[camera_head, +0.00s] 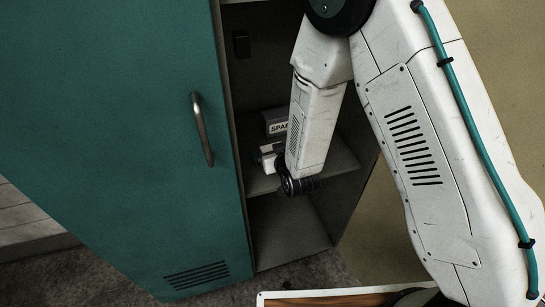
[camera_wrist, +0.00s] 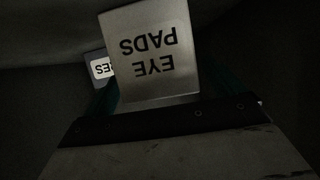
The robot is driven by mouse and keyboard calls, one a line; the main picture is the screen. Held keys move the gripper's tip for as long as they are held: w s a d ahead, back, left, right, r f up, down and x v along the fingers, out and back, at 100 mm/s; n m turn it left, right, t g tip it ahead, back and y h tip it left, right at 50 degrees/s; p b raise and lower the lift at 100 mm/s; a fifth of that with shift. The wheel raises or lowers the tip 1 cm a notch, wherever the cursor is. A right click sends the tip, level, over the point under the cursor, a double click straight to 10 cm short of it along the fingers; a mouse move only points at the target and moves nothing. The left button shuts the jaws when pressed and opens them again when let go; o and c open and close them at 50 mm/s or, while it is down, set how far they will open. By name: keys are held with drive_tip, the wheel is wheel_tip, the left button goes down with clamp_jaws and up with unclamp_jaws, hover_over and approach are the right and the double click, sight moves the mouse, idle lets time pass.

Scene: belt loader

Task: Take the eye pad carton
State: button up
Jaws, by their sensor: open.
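The eye pad carton (camera_wrist: 152,52) is a pale box with dark "EYE PADS" lettering, upside down in the wrist view. It fills the upper middle of that view, close in front of my gripper (camera_wrist: 163,88). My gripper is open, with a dark green finger showing at each side of the carton's near end. I cannot tell whether either finger touches it. In the head view my arm reaches into the cabinet and hides most of the gripper area; a small pale shape there is too unclear to name.
A grey box labelled "SPAR…" (camera_head: 277,122) stands on the cabinet shelf (camera_head: 342,158); a label ending in "ES" (camera_wrist: 102,69) shows behind the carton, at left. The teal cabinet door (camera_head: 120,130) stands open at left. The compartment below the shelf looks empty.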

drive_tip(key=c, duration=1.1)
drive_tip(key=shift+o, duration=0.2)
drive_tip(key=shift+r, duration=0.15)
